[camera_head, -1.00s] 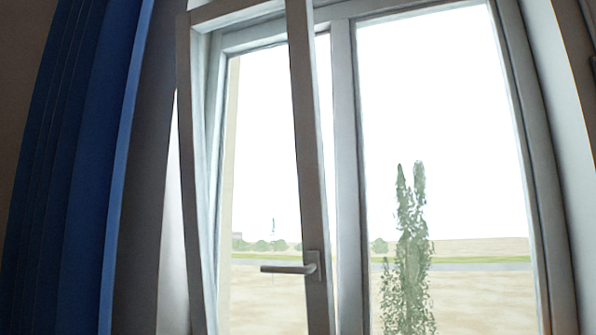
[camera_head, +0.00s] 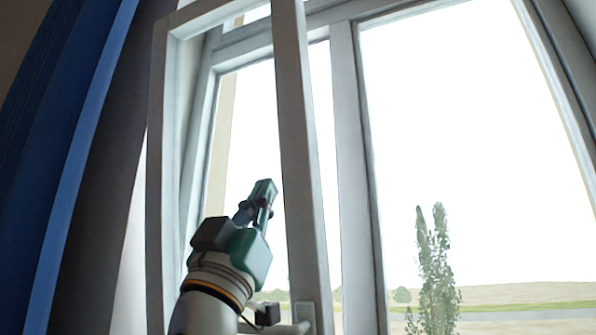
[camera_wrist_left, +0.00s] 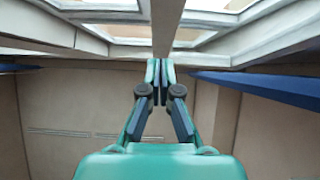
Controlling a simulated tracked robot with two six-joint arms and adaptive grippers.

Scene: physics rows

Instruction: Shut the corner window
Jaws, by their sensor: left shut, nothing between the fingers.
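The window sash (camera_head: 299,150) stands ajar in the head view, tilted or swung inward from its frame, with a gap at its left and top. Its handle (camera_head: 290,327) lies sideways at the bottom edge, partly hidden by my left arm. My left gripper (camera_head: 266,184) is raised in front of the sash's glass area, shut and empty, pointing up. In the left wrist view its fingertips (camera_wrist_left: 160,62) are together, below the pale window frame parts (camera_wrist_left: 200,58). I cannot tell whether it touches the sash. My right gripper is not in view.
A fixed pane with a grey frame (camera_head: 357,170) fills the right side. A blue curtain (camera_head: 60,150) hangs at the left, close to the sash. A tree (camera_head: 433,270) and fields show outside. The area before the right pane is clear.

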